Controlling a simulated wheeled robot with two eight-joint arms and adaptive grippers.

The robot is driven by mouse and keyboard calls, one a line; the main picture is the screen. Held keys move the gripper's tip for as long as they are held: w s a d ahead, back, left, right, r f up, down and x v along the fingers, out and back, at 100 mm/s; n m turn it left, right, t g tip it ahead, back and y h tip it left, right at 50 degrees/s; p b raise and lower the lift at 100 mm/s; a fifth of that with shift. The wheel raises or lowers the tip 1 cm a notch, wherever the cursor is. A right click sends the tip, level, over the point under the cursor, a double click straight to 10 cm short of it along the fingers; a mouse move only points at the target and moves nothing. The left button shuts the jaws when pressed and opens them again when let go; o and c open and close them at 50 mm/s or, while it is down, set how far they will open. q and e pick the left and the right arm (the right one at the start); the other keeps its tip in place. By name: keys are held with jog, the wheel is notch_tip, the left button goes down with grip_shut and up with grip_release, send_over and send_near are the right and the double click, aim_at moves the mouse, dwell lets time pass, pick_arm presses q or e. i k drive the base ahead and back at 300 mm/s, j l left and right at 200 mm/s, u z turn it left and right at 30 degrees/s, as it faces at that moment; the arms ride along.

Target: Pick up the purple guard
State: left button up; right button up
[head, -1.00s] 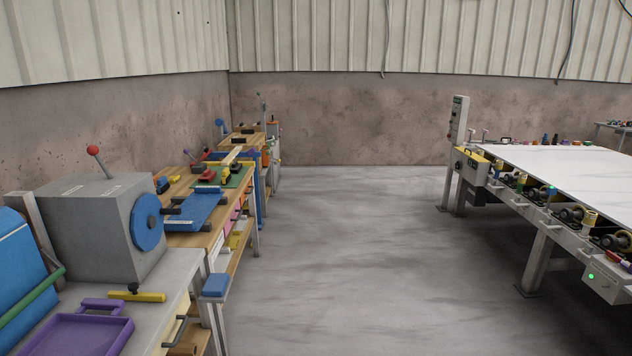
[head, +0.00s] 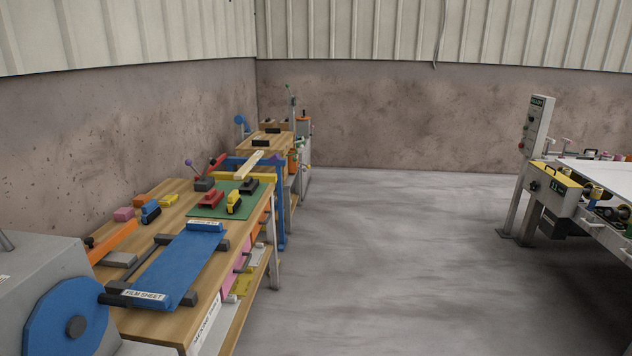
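No thing in the head view is plainly the purple guard. A small purple part (head: 278,159) shows at the top of a blue frame (head: 282,205) at the far end of the near wooden bench; it is too small to tell whether it is a guard. A purple knob (head: 188,162) stands on a thin lever near the back of that bench. Neither of my grippers is in view.
The wooden bench (head: 160,197) runs along the left wall, holding a blue film sheet (head: 180,265) and a green mat (head: 205,212). A grey machine with a blue disc (head: 60,310) is at near left. A conveyor (head: 575,205) stands right. The floor between (head: 390,260) is clear.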

aim_at(275, 157)
jog(key=i, duration=4.85)
